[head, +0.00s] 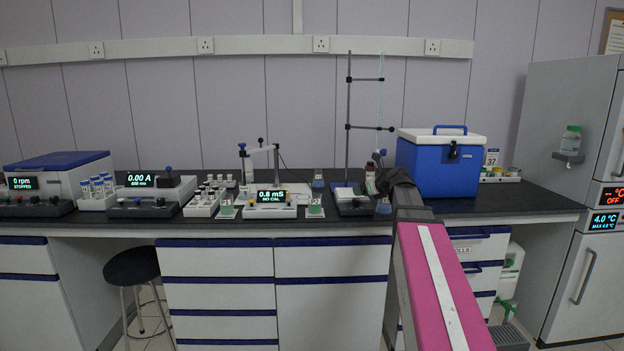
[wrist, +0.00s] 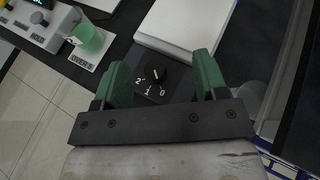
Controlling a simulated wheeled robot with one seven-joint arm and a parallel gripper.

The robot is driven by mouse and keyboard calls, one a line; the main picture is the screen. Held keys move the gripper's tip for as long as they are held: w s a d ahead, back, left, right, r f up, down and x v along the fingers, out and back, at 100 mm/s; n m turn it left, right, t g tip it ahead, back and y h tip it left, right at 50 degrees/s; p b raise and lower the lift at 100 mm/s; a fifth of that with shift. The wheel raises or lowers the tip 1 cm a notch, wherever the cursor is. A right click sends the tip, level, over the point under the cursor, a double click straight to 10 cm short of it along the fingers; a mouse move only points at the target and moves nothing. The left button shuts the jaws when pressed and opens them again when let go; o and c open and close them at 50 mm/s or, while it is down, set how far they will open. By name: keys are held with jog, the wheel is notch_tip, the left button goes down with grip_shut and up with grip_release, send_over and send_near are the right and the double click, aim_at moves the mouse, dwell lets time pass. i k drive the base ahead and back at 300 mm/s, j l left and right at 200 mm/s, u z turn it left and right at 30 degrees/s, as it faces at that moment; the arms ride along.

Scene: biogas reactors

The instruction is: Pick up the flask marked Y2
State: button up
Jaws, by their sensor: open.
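No Y2 marking is readable in either view, so I cannot tell which vessel is the flask marked Y2. In the head view a small conical flask with bluish contents (head: 318,181) stands at the back of the bench. Another small bluish flask (head: 384,207) stands near the bench's front edge, beside my arm. In the wrist view a faint clear round shape (wrist: 252,94) lies just right of my right finger. My gripper (wrist: 160,66) is open and empty, its green fingers above a black stirrer control with a knob (wrist: 156,74). My arm hides part of the bench in the head view.
A green-filled beaker (head: 315,207) stands on a labelled card, with another (head: 227,208) further left. A stand with a tall rod (head: 348,110) rises behind the stirrer. A blue cool box (head: 437,165) stands to the right of my arm. A conductivity meter (head: 271,199) sits mid-bench.

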aim_at(318, 181)
jog(key=i+j, duration=0.25)
jog(key=i, duration=0.15)
jog(key=i+j, duration=0.25)
jog(key=i, duration=0.15)
